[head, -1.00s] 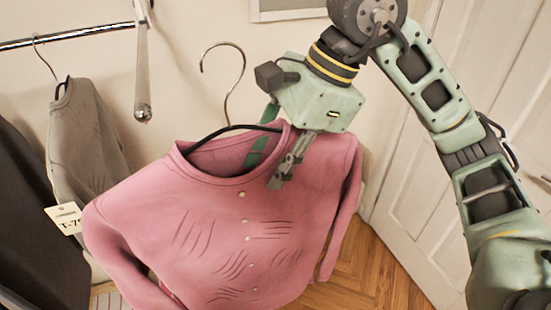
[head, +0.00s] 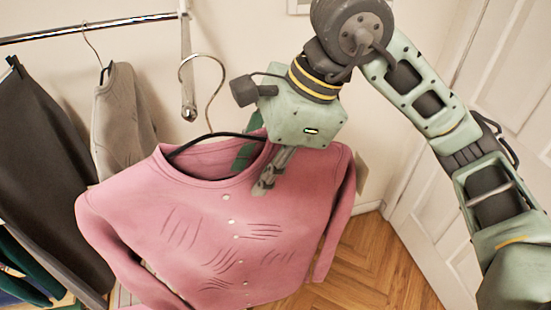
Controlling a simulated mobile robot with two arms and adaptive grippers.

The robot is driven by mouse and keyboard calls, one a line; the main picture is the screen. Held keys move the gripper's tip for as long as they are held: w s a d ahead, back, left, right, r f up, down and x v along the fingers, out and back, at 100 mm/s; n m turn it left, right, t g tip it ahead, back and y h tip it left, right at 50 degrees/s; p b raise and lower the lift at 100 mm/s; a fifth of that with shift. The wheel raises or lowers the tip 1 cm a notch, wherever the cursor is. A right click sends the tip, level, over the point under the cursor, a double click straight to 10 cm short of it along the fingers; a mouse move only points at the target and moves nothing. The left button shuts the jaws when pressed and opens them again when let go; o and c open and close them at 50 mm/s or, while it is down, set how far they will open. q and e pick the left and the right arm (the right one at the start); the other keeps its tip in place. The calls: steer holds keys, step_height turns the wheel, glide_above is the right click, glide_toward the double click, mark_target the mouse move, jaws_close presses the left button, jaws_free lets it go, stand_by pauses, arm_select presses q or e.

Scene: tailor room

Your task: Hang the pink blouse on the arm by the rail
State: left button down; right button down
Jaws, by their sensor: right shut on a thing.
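The pink blouse (head: 215,235) hangs on a dark hanger (head: 215,136) with a metal hook (head: 222,85) rising above its neckline. My right gripper (head: 264,185) is shut on the blouse at the right side of the neckline, holding it up, slightly tilted. My left gripper is not in view.
A grey top (head: 122,120) with its own hanger and dark trousers or a skirt (head: 45,150) hang at the left under the rail. Dark green cloth (head: 25,265) shows at the lower left. A white panelled door (head: 455,200) and bare wooden floor (head: 370,260) lie to the right.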

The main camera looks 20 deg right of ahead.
steer(key=shift+a+r+p, duration=0.15)
steer(key=shift+a+p, duration=0.15)
steer(key=shift+a, duration=0.75)
steer(key=shift+d+f+b, duration=0.1)
steer(key=shift+f+b, duration=1.05)
steer(key=c, duration=1.3)
jaws_free()
steer(key=shift+r, duration=0.1)
